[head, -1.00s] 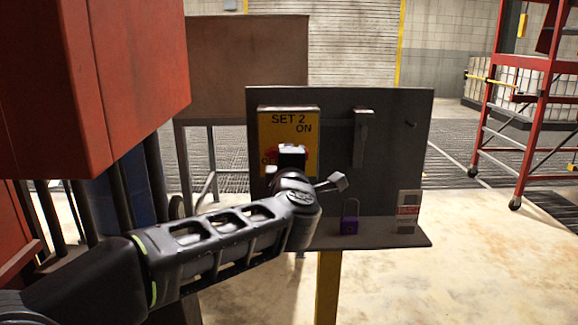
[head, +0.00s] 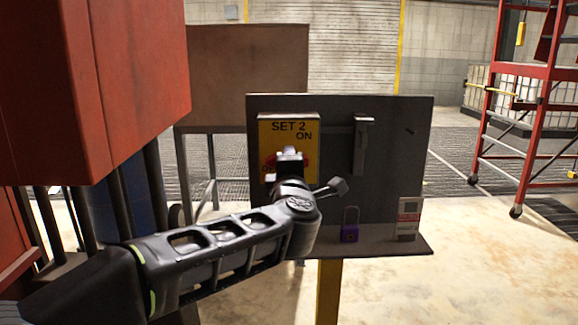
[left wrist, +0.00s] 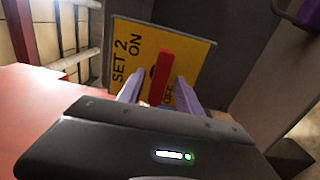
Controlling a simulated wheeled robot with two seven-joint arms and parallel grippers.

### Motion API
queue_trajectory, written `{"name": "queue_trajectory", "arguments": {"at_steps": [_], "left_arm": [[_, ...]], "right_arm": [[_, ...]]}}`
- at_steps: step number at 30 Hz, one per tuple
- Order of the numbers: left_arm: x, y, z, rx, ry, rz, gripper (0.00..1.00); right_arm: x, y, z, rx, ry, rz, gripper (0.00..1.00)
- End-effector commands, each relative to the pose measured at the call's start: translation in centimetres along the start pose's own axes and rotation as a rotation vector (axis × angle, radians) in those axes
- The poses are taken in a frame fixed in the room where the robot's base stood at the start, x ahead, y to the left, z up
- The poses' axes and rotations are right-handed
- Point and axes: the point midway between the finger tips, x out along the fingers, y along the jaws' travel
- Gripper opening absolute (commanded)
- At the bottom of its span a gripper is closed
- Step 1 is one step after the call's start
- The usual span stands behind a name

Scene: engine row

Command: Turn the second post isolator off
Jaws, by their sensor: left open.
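The isolator has a yellow plate (head: 275,132) marked SET 2 and ON, fixed on a dark grey panel. Its red handle (left wrist: 160,78) shows in the left wrist view, lying roughly along the direction of the lettering. An OFF label beside it is partly covered. My left gripper (left wrist: 158,92) is open, with one finger on each side of the handle; I cannot tell whether they touch it. In the head view my left gripper (head: 289,157) is in front of the plate and hides most of the handle. My right gripper is not in view.
A grey bracket (head: 361,145) is on the panel to the right of the plate. A purple padlock (head: 350,228) and a tag (head: 408,218) are on the panel's lower ledge (head: 385,246). A red cabinet (head: 95,85) stands close on the left.

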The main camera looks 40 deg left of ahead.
Motion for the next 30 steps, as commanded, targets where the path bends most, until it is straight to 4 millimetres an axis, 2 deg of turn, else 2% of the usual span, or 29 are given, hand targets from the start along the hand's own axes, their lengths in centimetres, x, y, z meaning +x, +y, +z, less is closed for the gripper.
{"name": "queue_trajectory", "arguments": {"at_steps": [8, 21, 30], "left_arm": [[-0.7, 0.1, 0.0, 0.0, -0.001, 0.002, 0.42], [-7.1, 0.1, 0.0, 0.0, -0.001, 0.002, 0.42], [-7.8, 0.0, 0.0, 0.0, 0.0, 0.0, 0.42]], "right_arm": [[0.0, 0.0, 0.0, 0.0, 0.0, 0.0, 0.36], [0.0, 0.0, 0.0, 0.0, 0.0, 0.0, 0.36], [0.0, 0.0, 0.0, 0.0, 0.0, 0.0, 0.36]]}}
